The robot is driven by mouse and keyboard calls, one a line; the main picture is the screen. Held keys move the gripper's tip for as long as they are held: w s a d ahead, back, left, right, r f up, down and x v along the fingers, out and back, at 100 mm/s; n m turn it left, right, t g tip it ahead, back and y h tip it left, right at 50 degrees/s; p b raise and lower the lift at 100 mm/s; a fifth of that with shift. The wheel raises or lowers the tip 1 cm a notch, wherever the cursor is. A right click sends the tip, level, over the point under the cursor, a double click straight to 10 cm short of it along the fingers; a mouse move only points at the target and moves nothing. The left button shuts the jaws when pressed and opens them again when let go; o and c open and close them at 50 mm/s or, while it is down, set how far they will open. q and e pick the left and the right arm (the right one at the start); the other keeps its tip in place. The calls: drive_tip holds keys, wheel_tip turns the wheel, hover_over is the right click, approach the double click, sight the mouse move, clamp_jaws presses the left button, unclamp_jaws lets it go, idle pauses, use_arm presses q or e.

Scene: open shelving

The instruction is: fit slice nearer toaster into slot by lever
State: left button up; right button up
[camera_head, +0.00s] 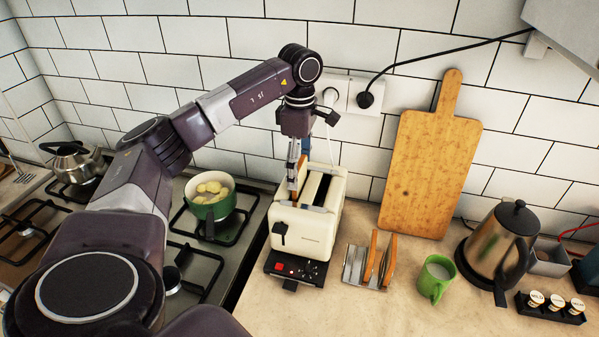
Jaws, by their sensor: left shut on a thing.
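The cream toaster (305,236) stands on the counter with its black lever (280,230) on the front, toward the left. My left gripper (294,172) points down over the toaster's left side and is shut on a brown slice of bread (301,172). The slice is upright at the left of the toaster's top. Its lower part is hidden, so I cannot tell how deep it sits in the left slot. A dark open slot (322,189) shows to its right. My right gripper is not in view.
A metal rack (352,268) holds two more slices (371,256) (389,262) right of the toaster. A green mug (435,283), kettle (497,247) and leaning cutting board (430,170) stand further right. A green pot (211,209) is on the stove at left.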

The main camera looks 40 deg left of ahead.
use_arm(q)
wheel_tip(320, 180, down, 2)
drive_tip(key=shift+f, duration=0.1)
drive_tip(key=shift+f, duration=0.1)
drive_tip(key=o, duration=1)
drive_tip(key=shift+c, duration=0.2)
